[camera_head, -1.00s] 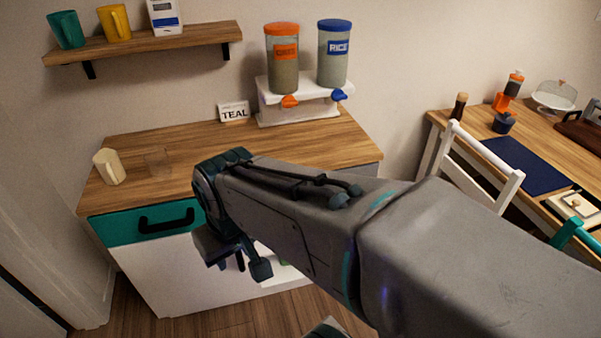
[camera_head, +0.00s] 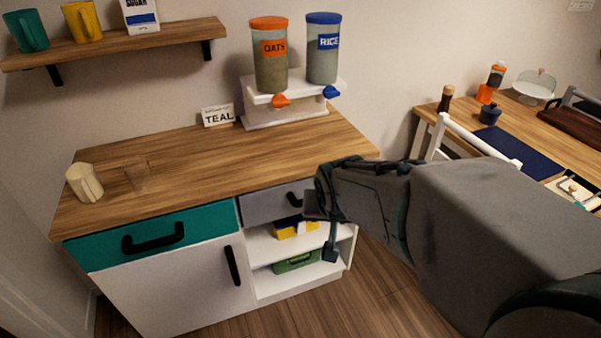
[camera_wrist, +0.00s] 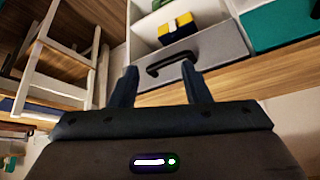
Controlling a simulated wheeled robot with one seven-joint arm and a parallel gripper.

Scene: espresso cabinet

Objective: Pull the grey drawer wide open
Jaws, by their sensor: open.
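The grey drawer (camera_head: 262,206) is at the upper right of the cabinet, under the wooden top, and looks closed. Its dark handle (camera_head: 294,198) is partly hidden by my gripper (camera_head: 321,228) in the head view. In the wrist view, which looks upside down, the grey drawer front (camera_wrist: 218,52) lies ahead with its black handle (camera_wrist: 168,64) beyond and between my two fingertips (camera_wrist: 160,70). My gripper is open and empty in front of the drawer's right part. I cannot tell whether a finger touches the handle.
The teal drawer (camera_head: 185,236) is to the left, above a white door (camera_head: 170,290). Open shelves below the grey drawer hold a yellow box (camera_head: 296,229) and a green box (camera_head: 297,262). A white chair (camera_head: 470,137) and dining table stand right. Floor before the cabinet is clear.

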